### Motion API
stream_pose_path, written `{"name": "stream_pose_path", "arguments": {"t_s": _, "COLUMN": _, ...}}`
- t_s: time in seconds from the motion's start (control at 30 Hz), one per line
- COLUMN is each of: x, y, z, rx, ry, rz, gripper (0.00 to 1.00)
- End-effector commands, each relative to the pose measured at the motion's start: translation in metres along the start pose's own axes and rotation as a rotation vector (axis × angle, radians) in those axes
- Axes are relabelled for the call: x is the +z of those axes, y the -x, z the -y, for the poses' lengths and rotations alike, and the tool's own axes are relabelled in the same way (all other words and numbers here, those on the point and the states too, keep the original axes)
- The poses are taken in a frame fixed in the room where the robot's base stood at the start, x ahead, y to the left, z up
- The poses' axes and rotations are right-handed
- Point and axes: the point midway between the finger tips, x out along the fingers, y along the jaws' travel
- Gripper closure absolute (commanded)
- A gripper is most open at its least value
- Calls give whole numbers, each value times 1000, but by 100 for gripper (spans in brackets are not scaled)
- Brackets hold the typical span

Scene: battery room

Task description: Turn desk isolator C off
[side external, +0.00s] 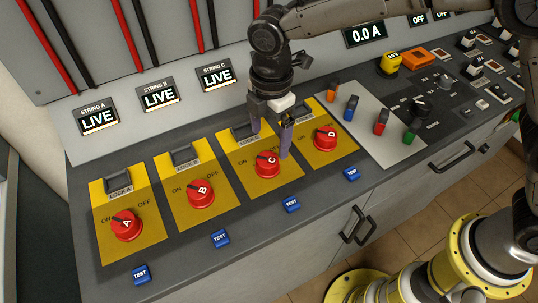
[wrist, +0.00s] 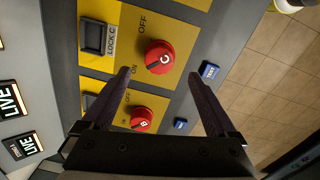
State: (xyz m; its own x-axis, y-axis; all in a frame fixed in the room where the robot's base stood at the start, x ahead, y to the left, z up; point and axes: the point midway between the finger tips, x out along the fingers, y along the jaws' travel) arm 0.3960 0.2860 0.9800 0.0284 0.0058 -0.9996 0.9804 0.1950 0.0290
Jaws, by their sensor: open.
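Isolator C is a red round knob (side external: 267,164) on a yellow plate, with a black pointer mark. In the wrist view the knob (wrist: 158,57) has its pointer towards the ON label, with OFF further round. My gripper (side external: 270,138) is open and empty above the plate of C. One finger is near the LOCK C cover and the other is beside the knob. In the wrist view the fingertips (wrist: 159,73) lie either side of the knob's near edge; I cannot tell their height above it. The STRING C display (side external: 216,77) reads LIVE.
Similar red knobs B (side external: 201,194) and A (side external: 126,225) stand left of C, and D (side external: 325,138) stands right. Blue TEST buttons (side external: 292,204) line the front. Coloured toggles (side external: 351,108) stand further right. LOCK C (wrist: 94,37) is a black-framed cover behind the knob.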

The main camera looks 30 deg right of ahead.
Motion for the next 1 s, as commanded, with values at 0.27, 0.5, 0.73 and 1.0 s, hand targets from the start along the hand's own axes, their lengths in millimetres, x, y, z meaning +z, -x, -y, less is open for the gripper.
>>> {"name": "stream_pose_path", "arguments": {"t_s": 0.27, "x": 1, "y": -52, "z": 1, "rx": -4, "ry": -1, "rz": 2, "gripper": 7}}
{"name": "stream_pose_path", "arguments": {"t_s": 0.5, "x": 1, "y": -74, "z": 0, "rx": -1, "ry": -1, "rz": 1, "gripper": 7}}
{"name": "stream_pose_path", "arguments": {"t_s": 0.73, "x": 0, "y": -77, "z": 0, "rx": 0, "ry": -1, "rz": 0, "gripper": 7}}
{"name": "stream_pose_path", "arguments": {"t_s": 1.0, "x": 0, "y": -77, "z": 0, "rx": 0, "ry": -1, "rz": 0, "gripper": 36}}
